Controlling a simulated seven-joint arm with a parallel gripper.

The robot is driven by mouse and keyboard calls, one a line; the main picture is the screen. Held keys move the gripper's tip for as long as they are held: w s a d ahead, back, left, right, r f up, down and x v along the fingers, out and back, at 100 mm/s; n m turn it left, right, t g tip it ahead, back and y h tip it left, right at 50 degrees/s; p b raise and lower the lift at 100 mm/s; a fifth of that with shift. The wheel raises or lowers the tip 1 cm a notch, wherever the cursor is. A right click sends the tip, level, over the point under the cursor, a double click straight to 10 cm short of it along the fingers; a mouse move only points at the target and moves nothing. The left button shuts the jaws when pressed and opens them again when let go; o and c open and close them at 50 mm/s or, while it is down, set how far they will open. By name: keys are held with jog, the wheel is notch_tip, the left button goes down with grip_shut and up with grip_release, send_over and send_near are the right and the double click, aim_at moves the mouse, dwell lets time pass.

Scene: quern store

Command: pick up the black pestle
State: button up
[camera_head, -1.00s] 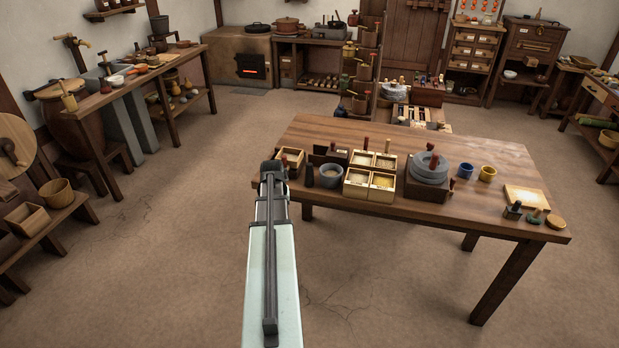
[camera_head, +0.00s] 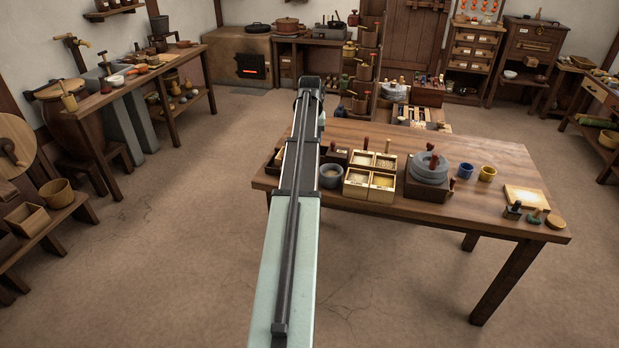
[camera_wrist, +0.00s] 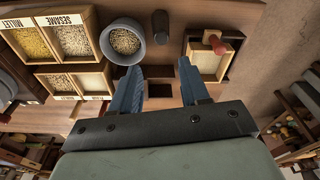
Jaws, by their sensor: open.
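The black pestle (camera_wrist: 160,27) shows at the top of the wrist view as a dark upright shape. It is on the table between a grey bowl of grain (camera_wrist: 122,42) and a light wooden box with a red-brown handled tool (camera_wrist: 212,42). My gripper (camera_wrist: 160,68) is open and empty, its two blue-grey fingers spread below the pestle in the picture and not around it. In the head view my arm hides the pestle and the gripper's fingers; the grey bowl (camera_head: 331,176) shows just right of the arm.
Pale sectioned grain boxes (camera_head: 370,177), labelled millet and sesame in the wrist view, stand right of the bowl. Further right are a grey stone quern (camera_head: 430,167), blue and yellow cups and a board. The table's front edge (camera_head: 420,212) is clear.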

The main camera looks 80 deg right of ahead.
jog(key=f, duration=0.8)
jog(key=shift+w+d+f, duration=0.1)
jog(key=shift+d+f, duration=0.1)
jog(key=shift+d, duration=0.15)
jog(key=shift+w+f, duration=0.15)
jog(key=shift+f, duration=2.5)
jog(key=c, duration=0.8)
notch_tip(320, 180, up, 9)
jog(key=shift+f, duration=0.15)
jog(key=shift+r, duration=0.35)
jog(key=s+d+m, duration=0.1)
jog(key=s+m, duration=0.1)
jog(key=m, duration=0.2)
jog(key=s+d+m, duration=0.1)
jog(key=s+m, duration=0.2)
jog(key=m, duration=0.1)
jog(key=s+d+m+g, duration=0.1)
jog(key=s+m, duration=0.1)
jog(key=m, duration=0.2)
jog(key=shift+s+d+f, duration=0.2)
jog(key=shift+s+f, duration=0.1)
jog(key=shift+s, duration=0.05)
